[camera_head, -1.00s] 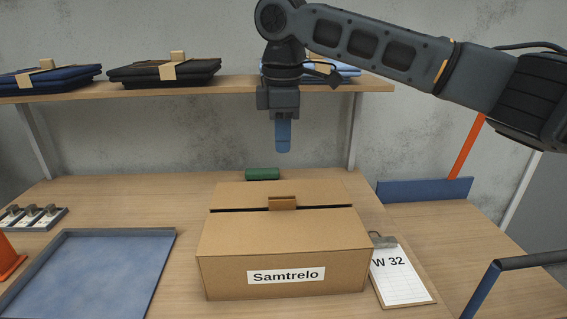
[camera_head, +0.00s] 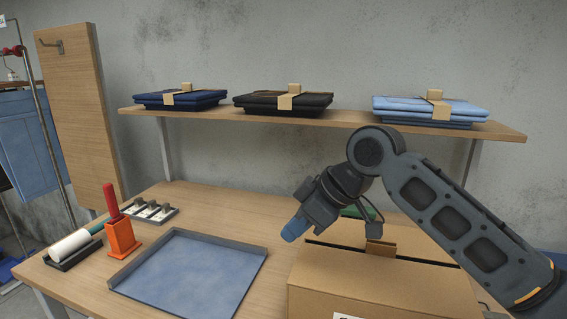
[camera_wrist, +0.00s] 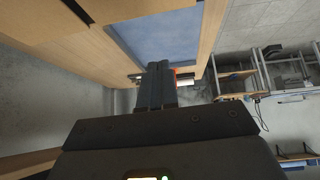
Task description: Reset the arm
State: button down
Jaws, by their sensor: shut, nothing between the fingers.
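My gripper (camera_head: 291,232) has blue fingertips, shut with nothing between them. In the head view it hangs tilted down to the left, in front of the box's left back corner in the picture and above the table. It also shows in the wrist view (camera_wrist: 158,70), where its fingers point toward the blue tray and the room beyond. My arm comes in from the lower right and bends at an elbow in front of the shelf.
A cardboard box (camera_head: 375,285) stands below my arm. A blue tray (camera_head: 190,270) lies left of it. An orange holder (camera_head: 122,238), a lint roller (camera_head: 70,245) and a rack of small items (camera_head: 150,210) stand further left. A shelf (camera_head: 330,117) with folded clothes runs behind.

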jog(key=s+a+f+m+t+y, duration=0.5)
jog(key=s+a+f+m, duration=0.1)
jog(key=s+a, duration=0.15)
jog(key=s+d+f+m+t+h, duration=0.4)
jog(key=s+d+f+m+t, duration=0.35)
jog(key=s, duration=0.45)
jog(key=s+d+r+h, duration=0.1)
jog(key=s+d+h, duration=0.1)
jog(key=s+d, duration=0.4)
jog(key=s+d+h, duration=0.3)
jog(key=s+d, duration=0.4)
jog(key=s, duration=0.6)
jog(key=s+d+r+h, duration=0.1)
jog(key=s+d+h, duration=0.1)
jog(key=s+d, duration=0.4)
jog(key=s, duration=0.4)
jog(key=shift+s+d+r+g+h, duration=0.15)
jog(key=shift+s+r+g+h, duration=0.15)
jog(key=shift+r+g+h, duration=0.1)
jog(key=shift+m, duration=0.25)
